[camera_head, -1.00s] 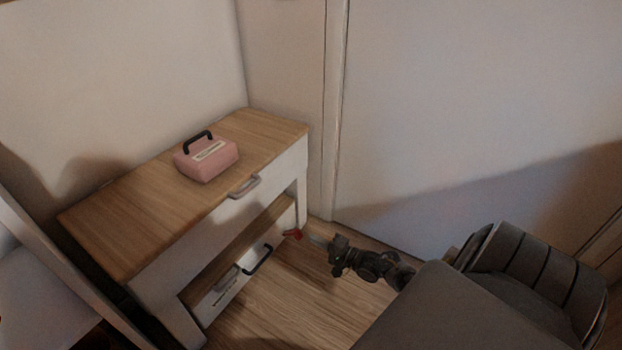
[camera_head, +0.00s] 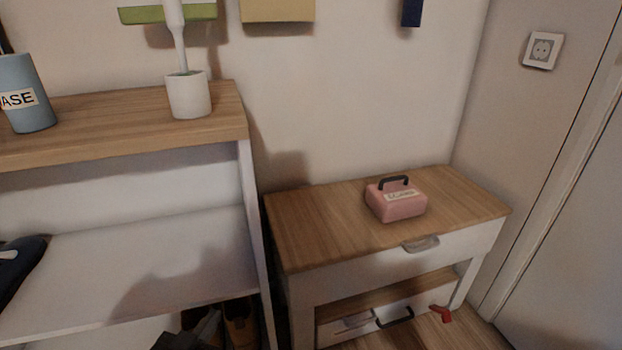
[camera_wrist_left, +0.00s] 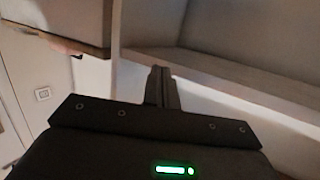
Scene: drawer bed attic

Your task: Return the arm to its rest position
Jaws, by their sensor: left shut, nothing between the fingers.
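My left gripper (camera_wrist_left: 161,86) is shut and empty in the left wrist view, its two fingers together above the dark palm. In the head view, a dark part of it (camera_head: 192,335) shows low at the bottom edge, in front of the shelf and shoes, and its fingertips are hard to make out. My right gripper is not in view.
A pink box (camera_head: 397,204) with a dark handle stands on the wooden drawer unit (camera_head: 320,235). A red object (camera_head: 440,313) is by its lower drawer (camera_head: 365,322). A shelf unit (camera_head: 150,262) at left holds a white pot (camera_head: 188,95) and a blue cup (camera_head: 28,95).

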